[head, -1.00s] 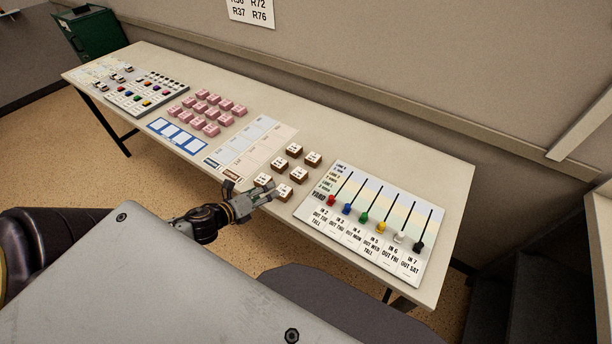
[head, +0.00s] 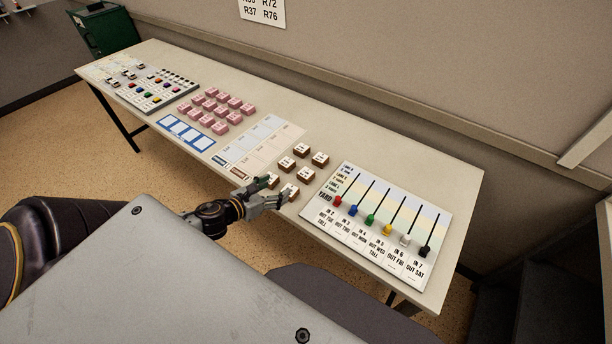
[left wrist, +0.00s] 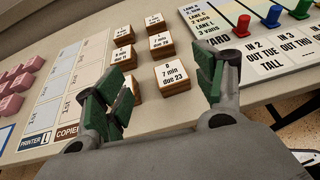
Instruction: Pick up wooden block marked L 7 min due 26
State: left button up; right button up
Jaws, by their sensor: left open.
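Several wooden blocks with white printed tops stand in two columns on the table. The nearest fully visible one in the left wrist view, a block reading 7 min due 23 (left wrist: 170,76), lies between and beyond my fingers. Behind it is another block (left wrist: 161,42) whose print seems to start with 7 min. A block (left wrist: 136,88) is partly hidden by my left-hand finger. I cannot make out which block reads L 7 min due 26. My left gripper (head: 279,193) is open and empty at the near blocks; its green-padded fingers show in the left wrist view (left wrist: 163,84).
A panel with coloured sliders (head: 352,230) lies right of the blocks. A pale printed sheet (head: 262,147) and pink blocks (head: 221,108) lie to their left. The table (head: 400,165) is clear behind the blocks, up to the wall.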

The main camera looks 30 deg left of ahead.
aim_at(292, 185)
pick_arm(q)
jog(key=shift+w, duration=0.1)
pick_arm(e)
jog(key=shift+d, duration=0.45)
pick_arm(q)
jog(key=shift+w+d+f, duration=0.1)
jog(key=shift+w+f, duration=0.1)
jog(key=shift+w, duration=0.3)
jog(key=shift+x, duration=2)
jog(key=shift+w+f+b, duration=0.15)
jog(key=shift+w+b, duration=0.15)
jog(key=shift+w, duration=0.1)
jog(key=shift+w+d+f, duration=0.1)
jog(key=shift+w+f, duration=0.05)
jog(key=shift+w, duration=0.25)
jog(key=shift+w+d+f, duration=0.1)
jog(key=shift+w+f, duration=0.2)
jog(key=shift+w, duration=0.45)
jog(key=shift+w+f, duration=0.1)
jog(key=shift+w, duration=0.05)
pick_arm(e)
jog(key=shift+w+a+f, duration=0.1)
jog(key=shift+w+f, duration=0.05)
jog(key=shift+f, duration=0.2)
